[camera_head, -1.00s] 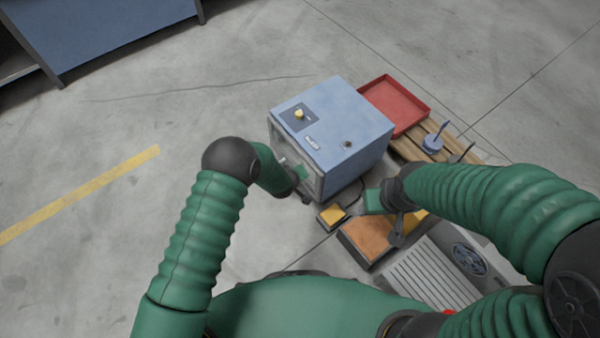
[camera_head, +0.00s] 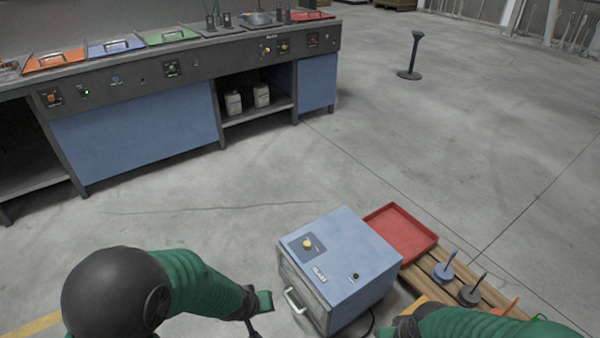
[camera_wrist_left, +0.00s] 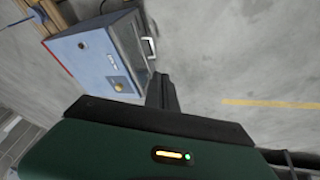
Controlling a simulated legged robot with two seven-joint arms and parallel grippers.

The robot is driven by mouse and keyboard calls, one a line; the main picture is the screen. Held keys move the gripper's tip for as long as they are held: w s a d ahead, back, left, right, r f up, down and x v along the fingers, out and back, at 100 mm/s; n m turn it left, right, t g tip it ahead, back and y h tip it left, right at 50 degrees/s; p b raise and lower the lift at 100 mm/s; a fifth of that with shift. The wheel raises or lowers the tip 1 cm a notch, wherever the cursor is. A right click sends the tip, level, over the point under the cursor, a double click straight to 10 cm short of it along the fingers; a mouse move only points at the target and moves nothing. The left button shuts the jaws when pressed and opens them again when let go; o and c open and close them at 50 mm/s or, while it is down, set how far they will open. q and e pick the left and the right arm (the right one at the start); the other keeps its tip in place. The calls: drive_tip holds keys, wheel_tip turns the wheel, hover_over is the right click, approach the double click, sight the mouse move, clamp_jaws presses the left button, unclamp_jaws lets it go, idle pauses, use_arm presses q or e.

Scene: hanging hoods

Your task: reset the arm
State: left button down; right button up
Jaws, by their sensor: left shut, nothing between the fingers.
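My left arm comes in from the left in the head view, and its gripper (camera_head: 254,327) hangs low, left of a blue box-shaped unit (camera_head: 345,262). The left gripper is shut and empty, apart from the unit. In the left wrist view its dark fingers (camera_wrist_left: 162,93) sit together in front of the unit (camera_wrist_left: 95,58). The unit's front door with a pale handle (camera_head: 295,300) looks closed. My right arm (camera_head: 455,322) shows at the bottom right edge. Its fingertips are cut off or hidden, so its jaws cannot be judged.
A red tray (camera_head: 402,232) and a wooden pallet (camera_head: 490,295) with discs on pegs lie right of the unit. A long blue workbench (camera_head: 140,130) with coloured lids stands at the back left. A black post (camera_head: 411,55) stands farther back. Much floor between is clear.

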use_arm(q)
drive_tip(key=s+a+r+m+g+y+p, duration=0.1)
drive_tip(key=s+a+r, duration=0.4)
drive_tip(key=s, duration=0.2)
drive_tip(key=s+a+r+m+g+p, duration=0.1)
drive_tip(key=s+a+r, duration=0.4)
drive_tip(key=s+r, duration=0.15)
drive_tip(key=w+p+v, duration=0.2)
drive_tip(key=p+v, duration=0.9)
drive_tip(key=p, duration=0.2)
drive_tip(key=w+r+p+v, duration=0.1)
drive_tip(key=w+p+v, duration=0.2)
drive_tip(key=p+v, duration=0.9)
drive_tip(key=shift+w+d+r+p, duration=0.2)
drive_tip(key=shift+d+r+p, duration=0.2)
drive_tip(key=shift+d, duration=0.2)
drive_tip(key=shift+r, duration=0.1)
